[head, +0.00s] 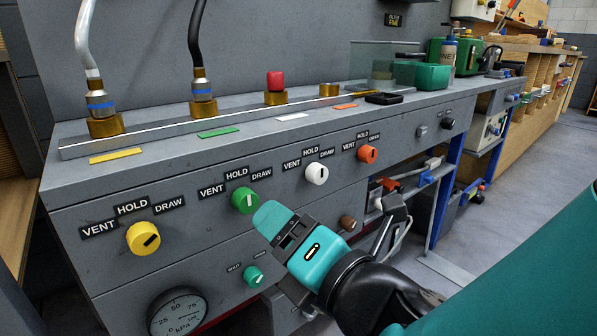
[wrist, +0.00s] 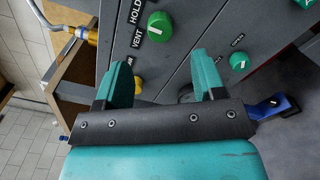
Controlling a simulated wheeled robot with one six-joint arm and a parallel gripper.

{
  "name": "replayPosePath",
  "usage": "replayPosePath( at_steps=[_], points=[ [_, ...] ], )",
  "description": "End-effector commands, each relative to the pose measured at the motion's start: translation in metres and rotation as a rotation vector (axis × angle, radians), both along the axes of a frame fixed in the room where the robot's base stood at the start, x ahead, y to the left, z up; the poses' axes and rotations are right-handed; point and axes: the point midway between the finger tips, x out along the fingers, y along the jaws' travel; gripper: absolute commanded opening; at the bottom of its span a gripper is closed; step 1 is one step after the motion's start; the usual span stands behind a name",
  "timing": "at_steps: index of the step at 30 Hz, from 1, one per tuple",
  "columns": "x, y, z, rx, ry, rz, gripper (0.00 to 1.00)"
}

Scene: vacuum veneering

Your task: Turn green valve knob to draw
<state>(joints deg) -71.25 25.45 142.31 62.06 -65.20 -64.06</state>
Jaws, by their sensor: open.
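The green valve knob (head: 245,200) sits on the grey front panel, under its VENT, HOLD and DRAW labels. It carries a pale pointer mark, but I cannot tell surely which label it points to. In the wrist view the same knob (wrist: 160,25) shows beyond my fingers, with VENT and HOLD beside it. My gripper (head: 268,216) is open and empty. Its teal fingers are just right of and in front of the knob in the head view. In the wrist view the space between the fingers (wrist: 160,73) holds nothing, and the knob appears apart from them.
A yellow knob (head: 143,238) is left of the green one; white (head: 317,174) and orange (head: 367,154) knobs are right. A smaller green knob (head: 253,277) and a gauge (head: 178,314) are lower. Hoses with brass fittings (head: 104,113) stand on the bench top. Floor is open at right.

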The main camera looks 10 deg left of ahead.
Motion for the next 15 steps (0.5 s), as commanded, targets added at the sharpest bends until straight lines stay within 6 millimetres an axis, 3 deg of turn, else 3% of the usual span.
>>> replayPosePath(
  at_steps=[7,15],
  points=[
    [0.032,0.037,0.007,0.000,0.003,-0.002,0.63],
    [0.053,0.061,0.003,-0.001,0.002,-0.001,0.63]
  ],
)
